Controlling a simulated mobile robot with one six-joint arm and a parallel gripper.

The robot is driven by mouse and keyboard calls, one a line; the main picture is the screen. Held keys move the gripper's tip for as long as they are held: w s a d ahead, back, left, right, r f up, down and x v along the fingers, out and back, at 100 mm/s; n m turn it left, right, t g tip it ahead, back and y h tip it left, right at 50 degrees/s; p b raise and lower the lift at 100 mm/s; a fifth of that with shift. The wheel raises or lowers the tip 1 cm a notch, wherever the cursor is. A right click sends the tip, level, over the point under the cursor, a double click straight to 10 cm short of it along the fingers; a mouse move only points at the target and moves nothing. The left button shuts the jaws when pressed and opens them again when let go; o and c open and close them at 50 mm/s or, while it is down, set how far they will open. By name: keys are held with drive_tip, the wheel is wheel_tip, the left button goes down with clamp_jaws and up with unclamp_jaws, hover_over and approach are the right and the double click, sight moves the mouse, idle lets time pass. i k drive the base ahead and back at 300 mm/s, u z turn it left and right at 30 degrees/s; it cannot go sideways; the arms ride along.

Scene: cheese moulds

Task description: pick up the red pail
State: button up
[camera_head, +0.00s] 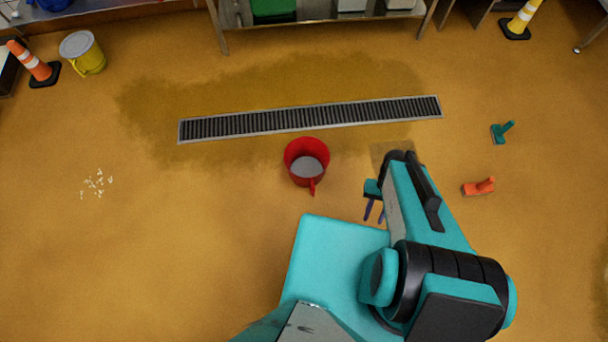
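The red pail (306,151) stands upright on the ochre floor near the middle of the head view. I look down into it; its inside bottom looks pale grey. Its red handle points toward the bottom of the picture. My gripper (374,211) is to the right of the pail and a little nearer to me, clear of it. Its two purple fingers are apart with nothing between them. My arm hides part of the gripper's body.
A long floor drain (312,119) runs just beyond the pail, with wet floor around it. A green tool (501,132) and an orange tool (479,187) lie at right. A yellow bucket (83,53) and orange cone (33,63) stand far left. White bits (97,184) lie at left.

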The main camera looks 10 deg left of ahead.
sight(307, 158)
drive_tip(key=z, duration=0.1)
drive_tip(key=k, duration=0.75)
drive_tip(key=u, duration=0.9)
drive_tip(key=i, duration=0.7)
drive_tip(key=z, duration=0.1)
